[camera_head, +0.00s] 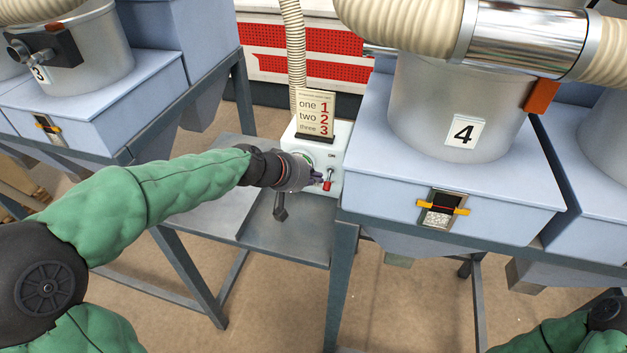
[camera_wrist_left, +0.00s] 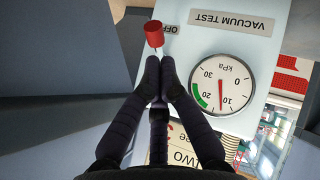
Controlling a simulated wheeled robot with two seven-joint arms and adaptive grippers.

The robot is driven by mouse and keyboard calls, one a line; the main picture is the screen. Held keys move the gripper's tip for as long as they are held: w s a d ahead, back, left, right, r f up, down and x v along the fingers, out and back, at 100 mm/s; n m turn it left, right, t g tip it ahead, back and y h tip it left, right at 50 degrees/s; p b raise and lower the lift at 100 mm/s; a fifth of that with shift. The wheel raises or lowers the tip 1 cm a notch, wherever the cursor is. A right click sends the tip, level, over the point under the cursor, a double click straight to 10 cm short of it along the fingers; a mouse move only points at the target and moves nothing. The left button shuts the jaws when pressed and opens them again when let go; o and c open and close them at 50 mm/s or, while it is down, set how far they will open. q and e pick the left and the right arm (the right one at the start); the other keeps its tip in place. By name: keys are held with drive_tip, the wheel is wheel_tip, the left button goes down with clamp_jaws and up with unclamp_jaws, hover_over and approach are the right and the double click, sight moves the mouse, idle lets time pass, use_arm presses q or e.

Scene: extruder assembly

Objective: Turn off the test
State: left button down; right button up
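The vacuum test box (camera_head: 337,158) is white, with a toggle switch that has a red-tipped lever (camera_head: 327,185). In the left wrist view the lever's red tip (camera_wrist_left: 153,33) is beside the OFF label (camera_wrist_left: 172,29), and the lever leans to that side. The round gauge (camera_wrist_left: 221,96) has its needle between 10 and 20 kPa. My left gripper (camera_head: 316,179) is at the switch. In the left wrist view its fingertips (camera_wrist_left: 160,66) are close together at the lever's stem; whether they pinch it cannot be told. My right gripper is out of view.
A card with one, two, three (camera_head: 315,114) stands on the box. Hopper unit 4 (camera_head: 425,185) is close on the right and unit 3 (camera_head: 95,105) at the left. A bare metal shelf (camera_head: 285,240) lies below the box. A ribbed hose (camera_head: 293,50) rises behind it.

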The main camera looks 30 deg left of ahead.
use_arm(q)
drive_tip(key=shift+w, duration=0.15)
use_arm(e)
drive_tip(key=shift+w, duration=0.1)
use_arm(q)
drive_tip(key=shift+r+p, duration=0.7)
drive_tip(key=shift+r, duration=0.15)
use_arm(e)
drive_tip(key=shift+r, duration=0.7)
